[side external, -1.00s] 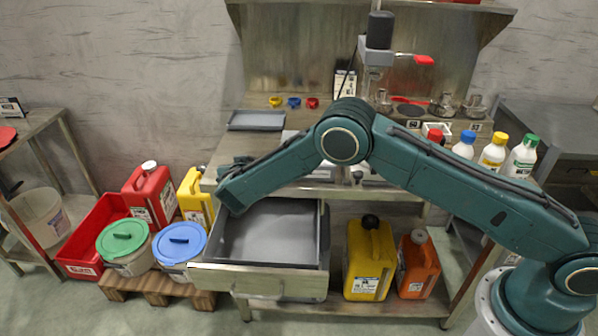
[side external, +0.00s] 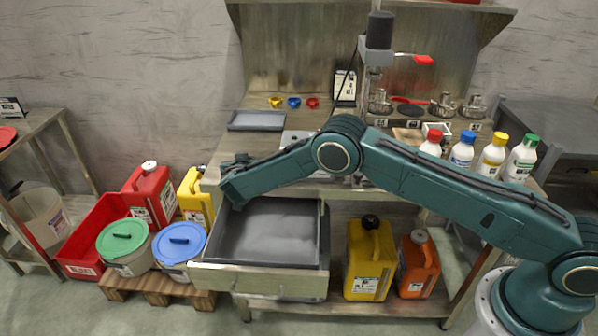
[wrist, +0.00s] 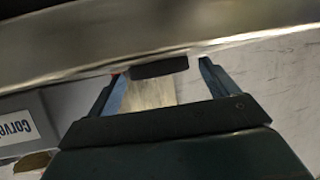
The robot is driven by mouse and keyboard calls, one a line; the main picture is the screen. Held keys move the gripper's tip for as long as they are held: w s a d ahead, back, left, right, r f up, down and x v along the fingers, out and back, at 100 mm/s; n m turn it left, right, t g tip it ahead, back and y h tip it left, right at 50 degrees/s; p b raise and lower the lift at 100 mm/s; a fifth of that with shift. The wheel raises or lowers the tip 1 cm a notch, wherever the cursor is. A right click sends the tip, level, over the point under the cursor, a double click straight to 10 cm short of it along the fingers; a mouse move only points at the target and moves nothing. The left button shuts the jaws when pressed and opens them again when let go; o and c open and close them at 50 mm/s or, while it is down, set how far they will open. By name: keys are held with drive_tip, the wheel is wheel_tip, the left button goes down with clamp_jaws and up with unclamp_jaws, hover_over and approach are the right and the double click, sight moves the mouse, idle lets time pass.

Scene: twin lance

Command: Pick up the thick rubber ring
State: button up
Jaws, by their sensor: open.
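A dark, thick, rounded piece (wrist: 160,67) shows edge-on between my fingertips in the wrist view. It may be the thick rubber ring, but its hole is not visible. My gripper (wrist: 158,72) is open, with one finger on each side of this piece and gaps showing on both sides. Whether they touch at any point is unclear. In the side view my wrist is above the back left of the open drawer (side external: 258,283), and it hides the fingers. I cannot make out the ring there.
A broad metal edge (wrist: 130,42) crosses the wrist view just beyond the fingertips. A grey tray (side external: 256,121) lies on the bench at the left. Bottles (side external: 491,155) stand at the bench's right. Lidded buckets (side external: 122,240) stand left of the drawer.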

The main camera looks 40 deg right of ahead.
idle(0.4)
drive_tip(key=c, duration=1.1)
drive_tip(key=shift+o, duration=0.2)
drive_tip(key=shift+r, duration=0.2)
wheel_tip(320, 180, up, 20)
drive_tip(key=shift+f, duration=0.15)
